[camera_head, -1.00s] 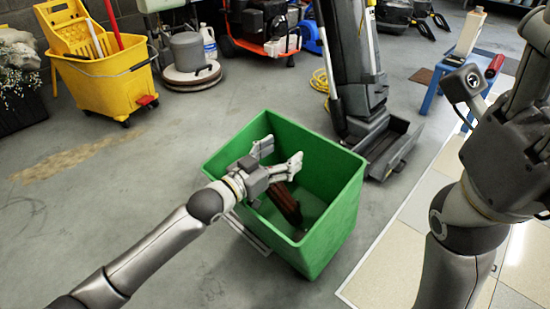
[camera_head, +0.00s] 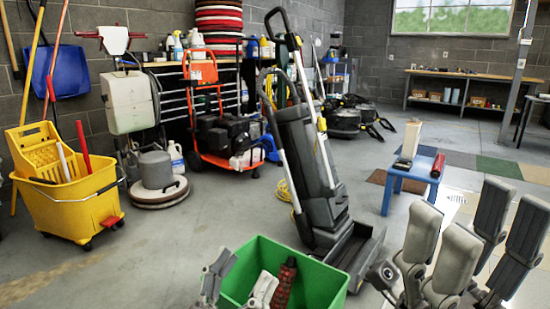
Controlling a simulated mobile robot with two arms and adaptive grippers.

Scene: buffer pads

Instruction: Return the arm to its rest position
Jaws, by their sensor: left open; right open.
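My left gripper (camera_head: 243,280) is low in the head view, at the near left part of the green bin (camera_head: 325,278). Its pale fingers are spread apart with nothing seen between them. A dark red-brown ribbed object (camera_head: 287,282) is inside the bin, just right of the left gripper. The picture's bottom edge cuts off its lower end. My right gripper (camera_head: 472,240) is at the lower right, raised close to the camera, with its grey fingers pointing up, open and empty. Most of both arms is out of the picture.
A black upright floor machine (camera_head: 310,170) stands just behind the bin. A blue stool (camera_head: 408,180) holds a pale block and a red roll. A yellow mop bucket (camera_head: 70,200) is at the left. Open grey floor lies between the bucket and bin.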

